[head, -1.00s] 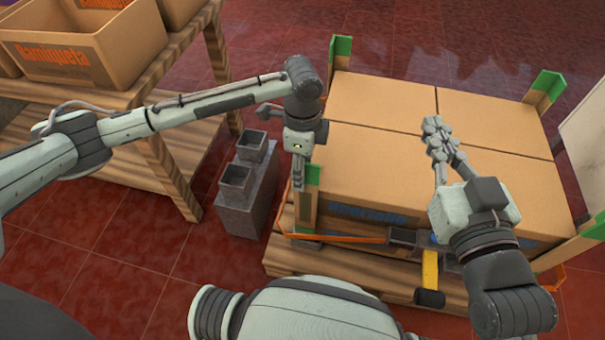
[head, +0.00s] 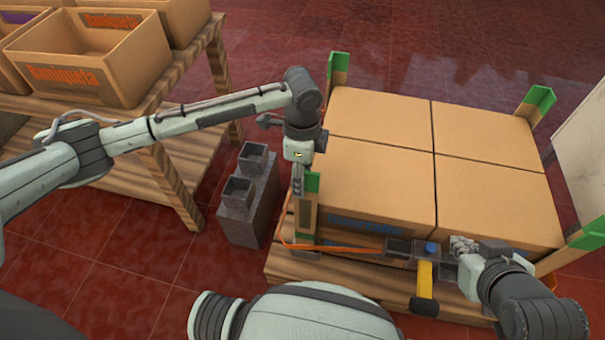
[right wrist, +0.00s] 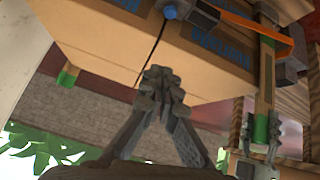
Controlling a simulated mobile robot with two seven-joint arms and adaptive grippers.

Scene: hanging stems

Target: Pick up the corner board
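The corner board (head: 305,212) at the near left corner of the box stack is an upright strip with a green top. My left gripper (head: 298,188) points down at its left side near the green end. The right wrist view also shows this corner board (right wrist: 265,85), with my left gripper (right wrist: 261,142) at its green end, one finger on each side. Whether those fingers press on it cannot be told. My right gripper (head: 460,246) is at the near side of the stack beside the tensioner. In the right wrist view its fingertips (right wrist: 163,82) meet with nothing visible between them.
Cartons (head: 375,185) stand on a wooden pallet (head: 350,288). Other corner boards stand at the far left (head: 338,70), far right (head: 538,100) and near right (head: 588,236). An orange strap (head: 340,249) runs to a yellow-handled tensioner (head: 425,280). Grey blocks (head: 243,215) and a box-laden table (head: 175,170) are left.

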